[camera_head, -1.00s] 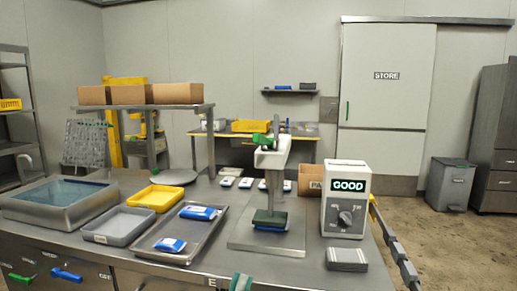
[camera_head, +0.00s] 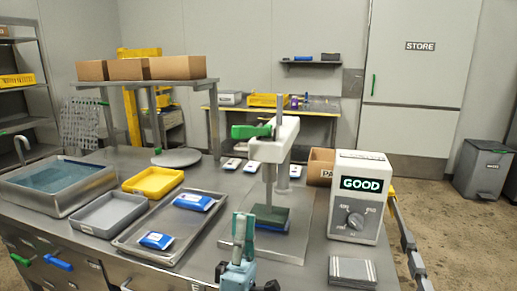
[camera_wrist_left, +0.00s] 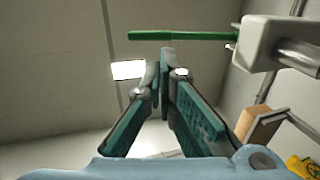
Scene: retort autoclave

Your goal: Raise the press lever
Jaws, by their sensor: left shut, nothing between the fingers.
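The press (camera_head: 273,150) stands on a steel plate (camera_head: 292,238) near the middle of the bench. Its lever (camera_head: 252,131) has a green handle sticking out to the left of the white head, roughly level. The green press pad (camera_head: 270,214) is down, over something blue whose shape is mostly hidden. My left gripper (camera_head: 243,217) points up in front of the press, below the lever, shut and empty. In the left wrist view the green lever handle (camera_wrist_left: 180,36) and white press head (camera_wrist_left: 272,45) are beyond the fingertips (camera_wrist_left: 166,55), apart from them. My right gripper is not in view.
A control box (camera_head: 358,205) reading GOOD stands right of the press, with a grey striped block (camera_head: 352,271) before it. A steel tray (camera_head: 128,238) with blue-white packs is to the left. A shelf of cardboard boxes (camera_head: 176,68) stands behind.

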